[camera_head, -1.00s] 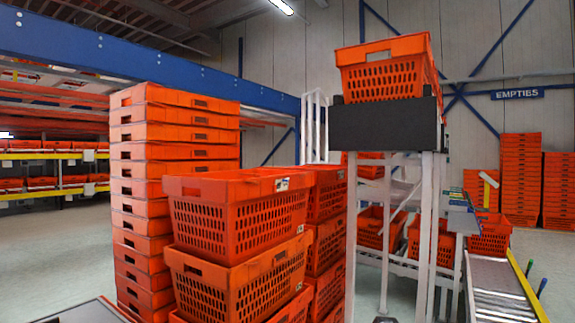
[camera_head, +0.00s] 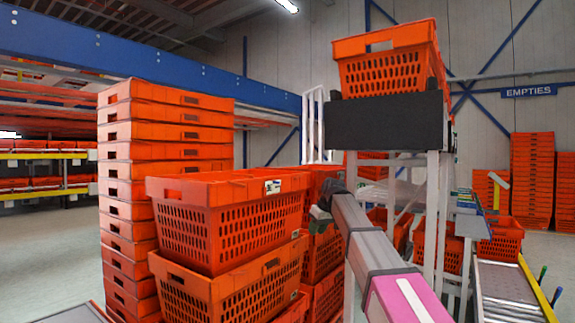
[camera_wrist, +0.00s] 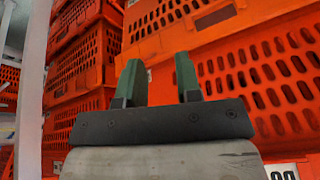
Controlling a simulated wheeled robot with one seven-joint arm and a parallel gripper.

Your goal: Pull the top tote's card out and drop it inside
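The top tote (camera_head: 185,229) is an orange perforated crate on the nearest stack, stacked on another orange tote (camera_head: 183,292). Its card (camera_head: 272,187), small and white with some green and dark print, sits near the rim at the right corner of the front wall. My gripper (camera_head: 319,214) is right of the top tote, lower than the card and apart from it. In the wrist view its two green fingers (camera_wrist: 158,62) stand apart with nothing between them, facing orange tote walls. I cannot tell which tote that view faces. The tote's inside is mostly hidden.
A tall stack of orange totes (camera_head: 168,138) stands behind on the left. More totes (camera_head: 322,250) stand close behind my gripper. A tote (camera_head: 388,73) sits on a black block on a white frame at right. A roller conveyor (camera_head: 508,290) is further right. Floor at left is clear.

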